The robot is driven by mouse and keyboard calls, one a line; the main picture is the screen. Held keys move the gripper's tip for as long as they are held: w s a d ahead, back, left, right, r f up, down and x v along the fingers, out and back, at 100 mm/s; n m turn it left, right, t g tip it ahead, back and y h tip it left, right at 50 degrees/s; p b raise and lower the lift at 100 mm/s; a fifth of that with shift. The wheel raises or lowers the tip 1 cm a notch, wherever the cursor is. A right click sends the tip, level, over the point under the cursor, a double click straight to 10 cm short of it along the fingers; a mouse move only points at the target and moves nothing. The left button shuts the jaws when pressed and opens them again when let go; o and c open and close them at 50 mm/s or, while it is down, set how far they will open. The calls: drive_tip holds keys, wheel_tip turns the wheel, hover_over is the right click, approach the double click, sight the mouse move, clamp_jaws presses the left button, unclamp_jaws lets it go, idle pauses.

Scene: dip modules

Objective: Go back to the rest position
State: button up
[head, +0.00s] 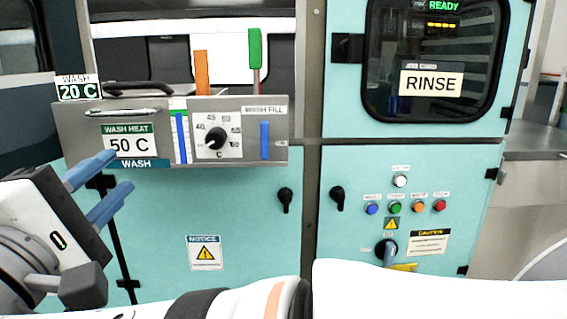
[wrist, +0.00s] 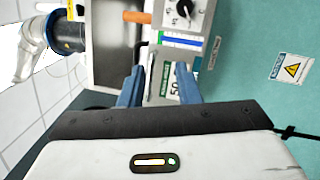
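My gripper (head: 122,171) is at the left of the head view, in front of the teal cabinet and below the left end of the wash panel (head: 272,152). Its two blue fingers are apart with nothing held between them. In the wrist view my gripper (wrist: 160,76) also shows open, its fingers pointing towards the panel. The panel bears a black dial (head: 215,139), a "WASH HEAT 50 C" label (head: 130,143) and a blue slider (head: 265,140). I cannot tell the exact gap between fingertips and panel.
An orange lever (head: 201,72) and a green lever (head: 255,48) stand above the panel. To the right are a rinse window (head: 432,82), coloured buttons (head: 396,208) and a black rotary switch (head: 387,248). Black door latches (head: 285,197) project from the cabinet.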

drive_tip(key=w+d+f+m+g+h+p, duration=0.2)
drive_tip(key=w+d+f+g+p, duration=0.3)
drive_tip(key=d, duration=0.5)
drive_tip(key=w+d+f+m+g+h+p, duration=0.2)
drive_tip(key=w+d+m+g, duration=0.15)
drive_tip(key=w+d, duration=0.4)
drive_tip(key=s+d+f+m+g+y+p, duration=0.2)
drive_tip(key=s+d+m+g+y+p, duration=0.1)
drive_tip(key=d, duration=0.6)
drive_tip(key=s+d+f+m+g+y+p, duration=0.3)
drive_tip(key=s+d+m+g+p, duration=0.3)
drive_tip(key=d+m+p, duration=0.3)
drive_tip(key=shift+s+d+f+m+p, duration=0.15)
drive_tip(key=shift+s+f+m+p, duration=0.2)
drive_tip(key=shift+m, duration=0.3)
